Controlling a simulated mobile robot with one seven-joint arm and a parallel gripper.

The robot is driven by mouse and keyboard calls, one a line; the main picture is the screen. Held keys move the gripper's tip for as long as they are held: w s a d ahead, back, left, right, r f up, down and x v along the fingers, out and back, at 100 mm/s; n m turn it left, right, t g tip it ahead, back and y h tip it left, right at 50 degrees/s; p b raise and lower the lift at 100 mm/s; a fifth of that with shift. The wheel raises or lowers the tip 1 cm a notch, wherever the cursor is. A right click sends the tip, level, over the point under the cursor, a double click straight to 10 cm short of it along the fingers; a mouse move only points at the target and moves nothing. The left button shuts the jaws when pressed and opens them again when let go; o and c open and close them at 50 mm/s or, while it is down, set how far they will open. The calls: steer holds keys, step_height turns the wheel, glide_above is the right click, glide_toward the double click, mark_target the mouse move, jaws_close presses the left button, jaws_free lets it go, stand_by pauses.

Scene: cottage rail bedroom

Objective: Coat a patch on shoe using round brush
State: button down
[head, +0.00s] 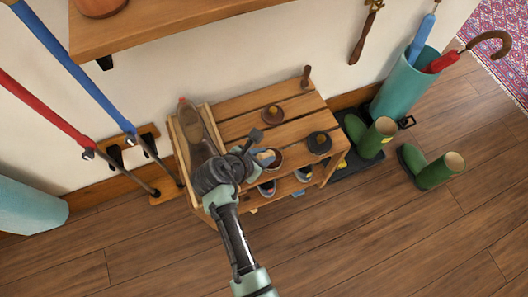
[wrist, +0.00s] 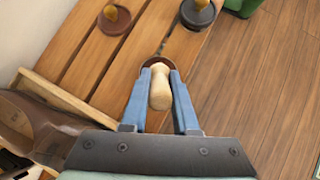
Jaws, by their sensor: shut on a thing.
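My gripper (wrist: 156,98) is shut on the pale wooden handle of a round brush (wrist: 160,88). A brown round edge shows beyond the handle; the bristles are hidden. In the head view, my gripper (head: 262,155) is over the near part of the slatted wooden bench (head: 242,128). I cannot tell whether the brush touches the bench. The brown shoe (head: 192,127) lies in a wooden holder at the bench's left end, and my wrist partly covers it. Its side also shows at left in the wrist view (wrist: 30,122). I cannot make out a patch on it.
A brown round piece (head: 272,113) and a black one (head: 319,142), both with knobs, stand on the bench. More shoes sit on the shelf below. Green boots (head: 435,170) and a teal umbrella stand (head: 405,85) are right. A wall shelf (head: 170,25) overhangs behind.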

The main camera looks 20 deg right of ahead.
mark_target(264, 154)
steer(key=shift+w+r+p, duration=0.1)
steer(key=shift+r+p, duration=2.8)
steer(key=shift+p, duration=0.25)
steer(key=a+r+n+t+y+p, duration=0.1)
steer(key=a+r+n+t+y, duration=0.2)
steer(key=a+r, duration=0.5)
steer(key=a+r+n+t+y+p, duration=0.15)
steer(key=a+r+n, duration=0.35)
steer(key=r, duration=0.7)
steer(key=s+d+r+n+y+p, duration=0.1)
steer(key=s+r+n+p, duration=0.3)
steer(key=p, duration=1.3)
step_height(264, 154, up, 2)
steer(key=shift+s+d+r+y, duration=0.2)
steer(key=shift+s+d+y, duration=0.15)
steer(key=shift+s+y, duration=0.55)
steer(key=shift+g, duration=0.25)
